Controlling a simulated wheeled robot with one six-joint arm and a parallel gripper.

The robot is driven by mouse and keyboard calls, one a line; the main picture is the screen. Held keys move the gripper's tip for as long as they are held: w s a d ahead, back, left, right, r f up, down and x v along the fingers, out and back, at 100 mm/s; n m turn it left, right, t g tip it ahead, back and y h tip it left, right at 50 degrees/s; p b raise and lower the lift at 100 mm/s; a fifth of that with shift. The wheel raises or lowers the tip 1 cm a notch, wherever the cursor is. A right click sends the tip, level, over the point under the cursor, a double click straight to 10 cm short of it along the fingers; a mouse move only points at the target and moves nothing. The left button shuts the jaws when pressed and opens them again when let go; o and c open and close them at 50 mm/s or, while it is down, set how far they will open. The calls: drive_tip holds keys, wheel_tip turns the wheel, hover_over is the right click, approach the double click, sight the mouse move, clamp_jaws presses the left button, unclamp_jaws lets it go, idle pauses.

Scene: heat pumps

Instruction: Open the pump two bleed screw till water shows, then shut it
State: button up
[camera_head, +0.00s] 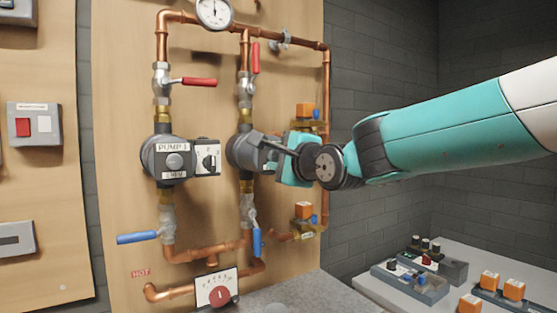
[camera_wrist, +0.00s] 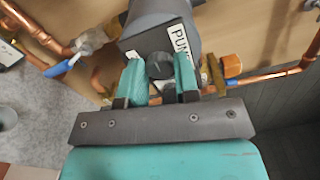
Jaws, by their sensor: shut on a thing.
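Pump two (camera_head: 236,152) is the right-hand grey pump on the copper pipes, its front mostly hidden behind my gripper in the head view. In the wrist view its grey body (camera_wrist: 160,13) and a partly covered white "PUM" label show at the top. My gripper (camera_head: 272,150) reaches in from the right. In the wrist view its two teal fingers (camera_wrist: 160,78) are shut on a dark round knob (camera_wrist: 160,65) on the pump's face, which looks like the bleed screw. Any water at the screw cannot be made out.
Pump 1 (camera_head: 171,161) and its grey control box (camera_head: 207,157) stand left of pump two. Red-handled valves (camera_head: 199,82) are above, blue-handled valves (camera_head: 137,237) below. A gauge (camera_head: 214,12) is at the top. A bench (camera_head: 366,283) with small parts stands lower right.

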idle(0.3)
drive_tip(key=o, duration=0.9)
drive_tip(key=b+v, duration=0.4)
drive_tip(key=v, duration=1.3)
drive_tip(key=shift+s+d, duration=0.15)
drive_tip(key=shift+s, duration=0.1)
